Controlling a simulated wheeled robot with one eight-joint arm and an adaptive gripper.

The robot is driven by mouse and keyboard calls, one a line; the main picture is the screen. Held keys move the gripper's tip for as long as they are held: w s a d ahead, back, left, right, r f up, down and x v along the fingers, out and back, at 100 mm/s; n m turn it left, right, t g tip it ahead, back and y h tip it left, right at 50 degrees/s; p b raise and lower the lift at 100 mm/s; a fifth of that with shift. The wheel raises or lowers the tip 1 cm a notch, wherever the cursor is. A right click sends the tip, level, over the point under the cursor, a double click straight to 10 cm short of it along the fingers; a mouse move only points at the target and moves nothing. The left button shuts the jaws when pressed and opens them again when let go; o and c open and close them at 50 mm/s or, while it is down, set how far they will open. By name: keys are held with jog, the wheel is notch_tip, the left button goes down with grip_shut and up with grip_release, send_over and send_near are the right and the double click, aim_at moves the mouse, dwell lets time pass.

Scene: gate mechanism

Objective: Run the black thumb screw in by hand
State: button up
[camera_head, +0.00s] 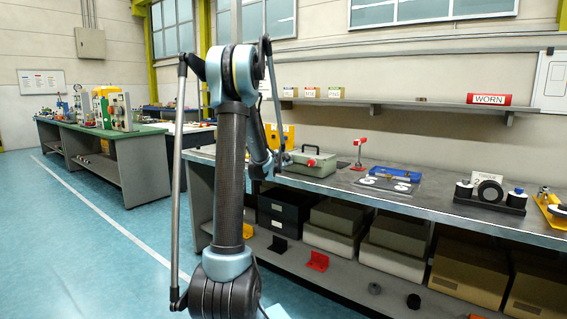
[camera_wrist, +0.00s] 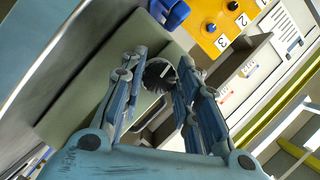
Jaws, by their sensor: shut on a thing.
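A black round knob with a light mark on its face, which looks like the thumb screw (camera_wrist: 160,73), shows between my fingers in the wrist view. My gripper (camera_wrist: 158,70) is shut on it, one blue-grey finger on each side. What the screw sits in is hidden behind the knob and fingers. In the head view my arm stands in front of the bench, and the gripper end is mostly hidden behind my arm link. I cannot make out the screw there.
A yellow panel with numbered knobs (camera_wrist: 215,25) is close by; it also shows in the head view (camera_head: 288,137). A grey-green case (camera_head: 311,163) stands beside my arm on the bench (camera_head: 420,203). A blue tray (camera_head: 396,174) lies farther right. A shelf (camera_head: 400,103) runs above.

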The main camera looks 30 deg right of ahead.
jog(key=o, duration=1.1)
jog(key=shift+w+f+m+t, duration=0.1)
jog(key=shift+m+t, duration=0.2)
jog(key=shift+s+a, duration=0.45)
jog(key=shift+a, duration=0.6)
jog(key=shift+s+a, duration=0.5)
jog(key=shift+a, duration=0.6)
jog(key=shift+s+a, duration=0.45)
jog(key=shift+a, duration=0.6)
jog(key=shift+a, duration=0.1)
